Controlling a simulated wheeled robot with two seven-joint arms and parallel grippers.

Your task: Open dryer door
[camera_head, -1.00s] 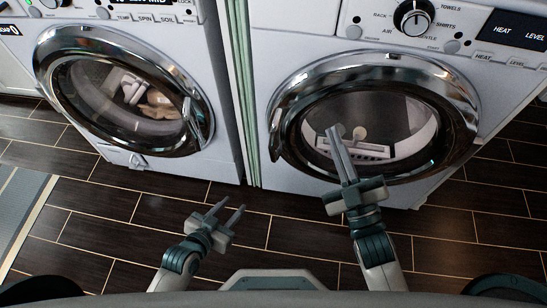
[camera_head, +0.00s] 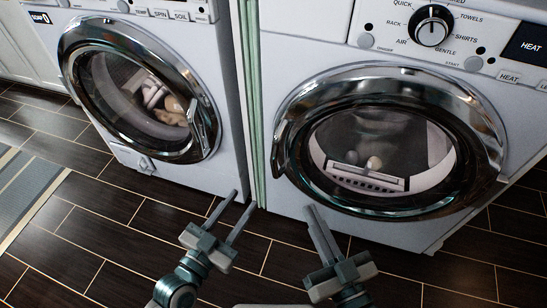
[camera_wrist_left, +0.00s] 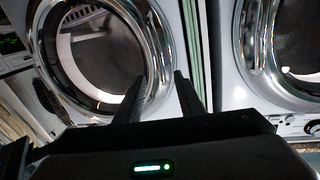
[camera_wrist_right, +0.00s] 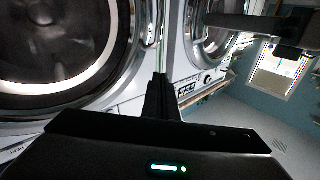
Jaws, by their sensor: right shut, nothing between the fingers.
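The dryer (camera_head: 300,60) is the white machine on the right. Its round chrome-rimmed door (camera_head: 465,110) is shut. The door's handle (camera_head: 278,150) is on the left of the rim. My left gripper (camera_head: 243,199) is open and empty, below and left of the handle, apart from it. In the left wrist view its spread fingers (camera_wrist_left: 157,82) are empty, with the door rim (camera_wrist_left: 158,60) beyond. My right gripper (camera_head: 314,210) is shut and empty, low in front of the dryer, apart from the door. It also shows in the right wrist view (camera_wrist_right: 160,80).
A washer (camera_head: 228,110) with a shut round door stands left of the dryer, with a narrow green-edged gap (camera_head: 254,100) between them. The dark tiled floor (camera_head: 120,220) in front is clear. A striped rug (camera_head: 30,195) lies at the left.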

